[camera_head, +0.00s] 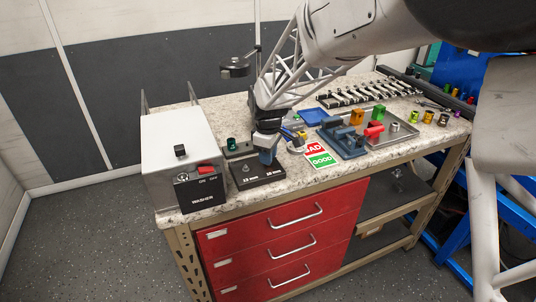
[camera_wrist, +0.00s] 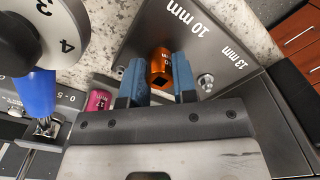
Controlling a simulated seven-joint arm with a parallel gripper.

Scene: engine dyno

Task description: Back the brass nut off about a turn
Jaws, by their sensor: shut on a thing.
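A black plate (camera_wrist: 226,62) marked 10 mm and 13 mm lies on the bench; it also shows in the head view (camera_head: 257,181). A bare silver stud or nut (camera_wrist: 205,81) stands by the 13 mm mark. At the 10 mm side an orange socket (camera_wrist: 161,62) with a square hole in its end sits between the blue fingers of my gripper (camera_wrist: 160,82). The gripper is shut on this socket. In the head view my gripper (camera_head: 266,151) is over the plate's 10 mm side and hides the socket. I cannot make out a brass nut; anything under the socket is hidden.
A grey washer box (camera_head: 184,150) stands left of the plate. A numbered dial (camera_wrist: 38,30), a blue-handled tool (camera_wrist: 37,92) and a pink socket (camera_wrist: 98,101) are close on the other side. A BAD/GOOD card (camera_head: 318,155) and a blue vise-like fixture (camera_head: 342,137) lie to the right.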

